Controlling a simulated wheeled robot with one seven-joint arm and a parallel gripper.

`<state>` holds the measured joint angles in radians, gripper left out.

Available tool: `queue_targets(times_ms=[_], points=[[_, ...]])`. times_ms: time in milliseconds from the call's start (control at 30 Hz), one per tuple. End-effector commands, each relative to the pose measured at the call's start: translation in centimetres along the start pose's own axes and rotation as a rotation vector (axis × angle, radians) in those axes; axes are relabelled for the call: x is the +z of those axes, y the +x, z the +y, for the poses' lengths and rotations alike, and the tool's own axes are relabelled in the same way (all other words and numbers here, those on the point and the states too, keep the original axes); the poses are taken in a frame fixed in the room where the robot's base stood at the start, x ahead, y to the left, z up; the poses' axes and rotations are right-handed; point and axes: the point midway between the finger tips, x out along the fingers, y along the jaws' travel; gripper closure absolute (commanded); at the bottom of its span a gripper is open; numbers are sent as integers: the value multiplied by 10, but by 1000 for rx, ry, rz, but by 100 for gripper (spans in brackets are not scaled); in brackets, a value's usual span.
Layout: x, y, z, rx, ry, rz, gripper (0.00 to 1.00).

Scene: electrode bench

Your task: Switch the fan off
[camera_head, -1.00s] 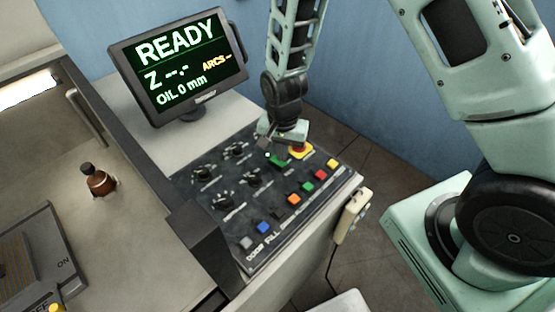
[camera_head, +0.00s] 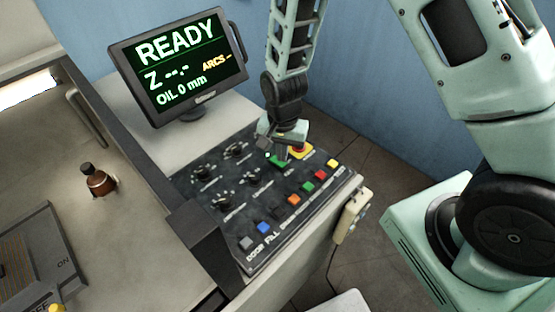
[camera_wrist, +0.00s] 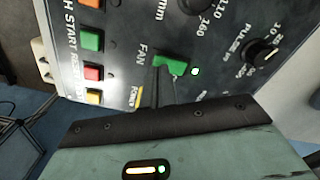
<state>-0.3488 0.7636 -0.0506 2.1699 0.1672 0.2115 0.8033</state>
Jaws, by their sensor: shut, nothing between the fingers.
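The fan switch is a green rocker (camera_wrist: 176,65) beside the word FAN in the wrist view. A small green lamp (camera_wrist: 194,71) is lit next to it. In the head view the green switch (camera_head: 276,161) shows near the panel's far edge, partly behind my gripper (camera_head: 284,154). My gripper (camera_wrist: 163,62) is shut and empty, with its dark fingertips at the label side of the rocker. They hide part of it, and I cannot tell whether they touch it.
The control panel (camera_head: 217,165) also carries black knobs, a row of coloured buttons, and a red stop button (camera_head: 300,149) close beside my gripper. A monitor (camera_head: 178,65) reading READY stands behind. A beige handset (camera_head: 353,214) hangs at the panel's right side.

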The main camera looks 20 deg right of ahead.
Motion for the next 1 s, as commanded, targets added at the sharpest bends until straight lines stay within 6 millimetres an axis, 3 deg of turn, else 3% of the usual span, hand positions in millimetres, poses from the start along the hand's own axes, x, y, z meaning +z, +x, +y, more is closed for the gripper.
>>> queue_targets(times_ms=[1000], points=[[0,11,0,0,0,0,100]])
